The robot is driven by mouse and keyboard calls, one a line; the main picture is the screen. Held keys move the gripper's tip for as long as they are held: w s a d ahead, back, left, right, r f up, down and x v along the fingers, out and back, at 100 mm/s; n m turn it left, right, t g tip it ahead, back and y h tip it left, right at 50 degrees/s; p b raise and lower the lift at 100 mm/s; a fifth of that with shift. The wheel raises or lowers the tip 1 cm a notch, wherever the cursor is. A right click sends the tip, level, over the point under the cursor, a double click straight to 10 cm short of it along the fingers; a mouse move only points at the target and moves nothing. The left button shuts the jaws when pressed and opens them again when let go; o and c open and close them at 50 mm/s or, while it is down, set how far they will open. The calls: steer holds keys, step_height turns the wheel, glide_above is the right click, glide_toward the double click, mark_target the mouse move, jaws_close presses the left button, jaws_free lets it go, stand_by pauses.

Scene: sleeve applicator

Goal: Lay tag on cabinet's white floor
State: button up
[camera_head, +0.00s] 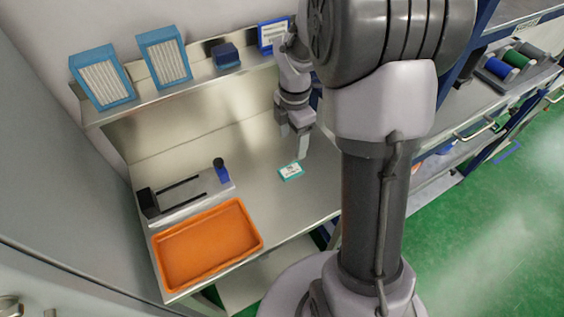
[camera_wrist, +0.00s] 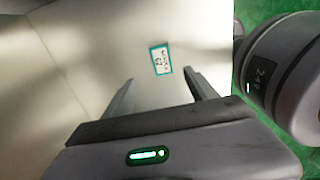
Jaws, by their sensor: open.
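The tag (camera_head: 291,171) is a small flat card with a teal border and a white printed middle. It lies on the metal worktop, right of the middle. In the wrist view the tag (camera_wrist: 161,59) lies ahead of my gripper, with dark print on it. My gripper (camera_head: 292,150) points down above the worktop, close to the tag. In the wrist view my gripper (camera_wrist: 160,88) is open, its two fingers apart with nothing between them. I cannot pick out the cabinet's white floor with certainty.
An orange tray (camera_head: 208,243) stands at the front left of the worktop (camera_head: 255,190). A shelf above holds blue boxes (camera_head: 165,57). The worktop around the tag is clear.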

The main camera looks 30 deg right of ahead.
steer(key=b, duration=0.2)
glide_above(291, 170)
steer(key=f, duration=0.6)
steer(key=shift+w+d, duration=0.1)
steer(key=shift+w, duration=0.1)
steer(key=f+b, duration=0.1)
steer(key=f, duration=0.1)
steer(key=f+b, duration=0.2)
steer(key=f, duration=0.1)
steer(key=shift+s+f, duration=0.2)
steer(key=shift+f, duration=0.15)
steer(key=shift+r, duration=0.15)
steer(key=shift+c, duration=0.3)
jaws_close()
